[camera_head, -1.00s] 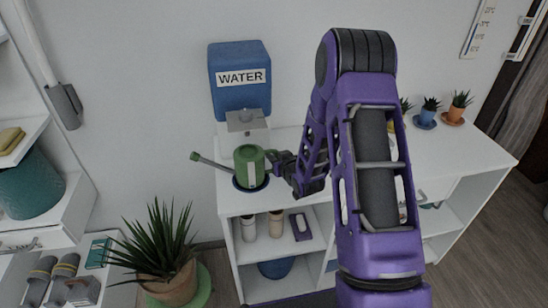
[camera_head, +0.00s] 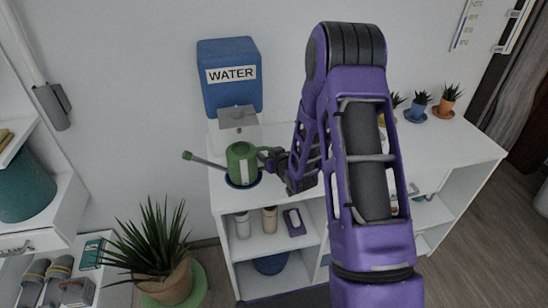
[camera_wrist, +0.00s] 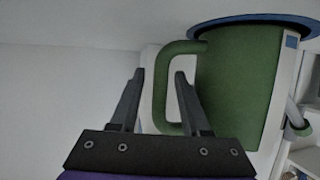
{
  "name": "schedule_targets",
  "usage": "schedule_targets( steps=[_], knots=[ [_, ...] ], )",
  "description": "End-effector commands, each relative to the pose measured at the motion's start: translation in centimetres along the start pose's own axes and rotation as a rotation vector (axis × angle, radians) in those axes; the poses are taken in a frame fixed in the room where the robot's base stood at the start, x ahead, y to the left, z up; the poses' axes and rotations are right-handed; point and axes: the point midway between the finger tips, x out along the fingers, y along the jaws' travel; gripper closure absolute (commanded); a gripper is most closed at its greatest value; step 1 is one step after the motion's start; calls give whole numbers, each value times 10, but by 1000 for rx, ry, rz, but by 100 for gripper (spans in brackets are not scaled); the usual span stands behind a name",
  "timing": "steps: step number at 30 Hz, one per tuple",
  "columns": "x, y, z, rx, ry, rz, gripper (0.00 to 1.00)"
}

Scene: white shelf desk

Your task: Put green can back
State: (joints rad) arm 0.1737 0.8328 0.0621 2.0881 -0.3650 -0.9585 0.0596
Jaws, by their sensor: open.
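The green can (camera_head: 242,162), a watering can with a long spout to the left, stands upright on a dark blue saucer (camera_head: 232,184) on the white shelf desk's top. My gripper (camera_head: 267,154) is at the can's right side, by its handle. In the wrist view the can (camera_wrist: 237,90) fills the right side, with the blue saucer (camera_wrist: 255,19) at the top edge. The two fingers of my gripper (camera_wrist: 160,76) are apart. The upright bar of the handle (camera_wrist: 162,95) shows between them, and the right finger overlaps the handle's loop.
A blue water tank (camera_head: 230,88) with a tap stands behind the can. Small potted plants (camera_head: 445,105) stand on the desk's far right. Bottles (camera_head: 270,219) are on the shelf below. A large potted plant (camera_head: 165,270) stands on the floor at left.

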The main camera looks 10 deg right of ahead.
Motion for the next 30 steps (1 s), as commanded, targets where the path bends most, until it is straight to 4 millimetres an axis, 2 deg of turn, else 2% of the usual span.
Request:
schedule_targets(
  steps=[9, 15, 21, 30],
  knots=[
    [-68, 1, 0, 1, -1, 3, 53],
    [-102, 1, 0, 1, -1, 3, 53],
    [-116, 0, 0, 1, 0, 2, 53],
    [-117, 0, 0, 1, 0, 1, 53]
  ],
)
